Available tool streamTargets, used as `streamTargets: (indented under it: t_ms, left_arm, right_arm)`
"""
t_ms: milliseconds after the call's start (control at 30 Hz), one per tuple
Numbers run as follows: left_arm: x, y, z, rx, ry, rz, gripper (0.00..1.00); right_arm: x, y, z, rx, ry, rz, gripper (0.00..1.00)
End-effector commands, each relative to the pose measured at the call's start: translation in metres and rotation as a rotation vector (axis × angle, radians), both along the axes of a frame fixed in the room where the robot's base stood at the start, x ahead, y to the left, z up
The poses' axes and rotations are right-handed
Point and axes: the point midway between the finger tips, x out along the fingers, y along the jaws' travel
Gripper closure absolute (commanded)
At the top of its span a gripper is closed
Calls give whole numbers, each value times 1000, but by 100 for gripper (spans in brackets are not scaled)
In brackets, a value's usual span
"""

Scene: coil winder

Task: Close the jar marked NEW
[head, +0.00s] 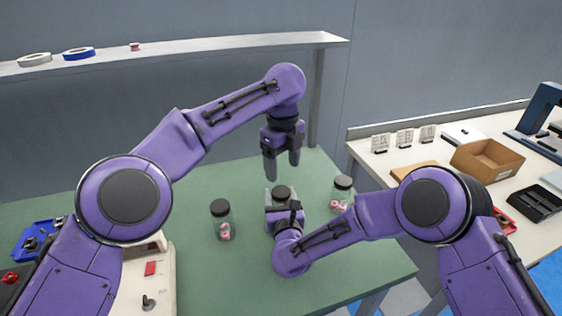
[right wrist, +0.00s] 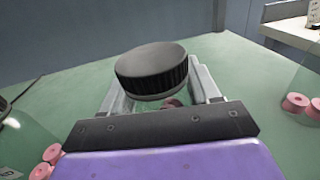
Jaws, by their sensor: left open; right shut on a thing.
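Three glass jars with dark lids and pink spools inside stand on the green bench. The middle jar's lid (head: 281,192) shows between the fingers of my right gripper (head: 283,203), which is shut on that jar. In the right wrist view the dark ribbed lid (right wrist: 152,70) sits over the held jar and looks slightly tilted; I cannot tell whether it is tight. My left gripper (head: 282,166) is open and empty above the middle jar, pointing down. The left jar (head: 222,220) and right jar (head: 341,195) stand on either side. I cannot read a NEW mark on any jar.
The green bench (head: 355,258) is clear in front of and to the right of the jars. A pale machine (head: 160,290) and a blue tray (head: 38,240) are at left. A shelf (head: 190,47) runs behind. A side table holds a cardboard box (head: 487,160).

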Motion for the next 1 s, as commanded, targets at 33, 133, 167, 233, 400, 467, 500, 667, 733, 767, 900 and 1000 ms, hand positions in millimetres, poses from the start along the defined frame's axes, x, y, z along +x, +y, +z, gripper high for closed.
streamTargets:
  t_ms: [33,133,167,233,400,467,500,667,733,767,900,1000]
  left_arm:
    - [0,0,1,-2,1,146,27]
    - [0,1,4,-4,7,470,27]
    - [0,1,4,-4,8,568,27]
    - [0,2,5,-5,12,791,27]
    - [-1,4,6,-2,16,1232,27]
    - [-1,4,6,-1,16,1338,27]
    - [-1,4,6,-1,16,1392,27]
    - [-1,5,6,0,15,1493,27]
    - [-1,5,6,0,15,1497,27]
    - [-1,5,6,-1,16,1497,27]
    - [-1,5,6,-1,16,1495,27]
    - [-1,5,3,1,17,1495,27]
  right_arm:
    - [0,0,0,0,-1,0,100]
    - [0,0,0,0,-1,0,100]
    - [0,0,0,0,-1,0,100]
    - [0,0,0,0,-1,0,100]
    - [0,0,0,0,-1,0,100]
    - [0,0,0,0,-1,0,100]
    - [0,0,0,0,-1,0,100]
    - [0,0,0,0,-1,0,100]
    - [0,0,0,0,-1,0,100]
    - [0,0,0,0,-1,0,100]
    - [0,0,0,0,-1,0,100]
    - [0,0,0,0,-1,0,100]
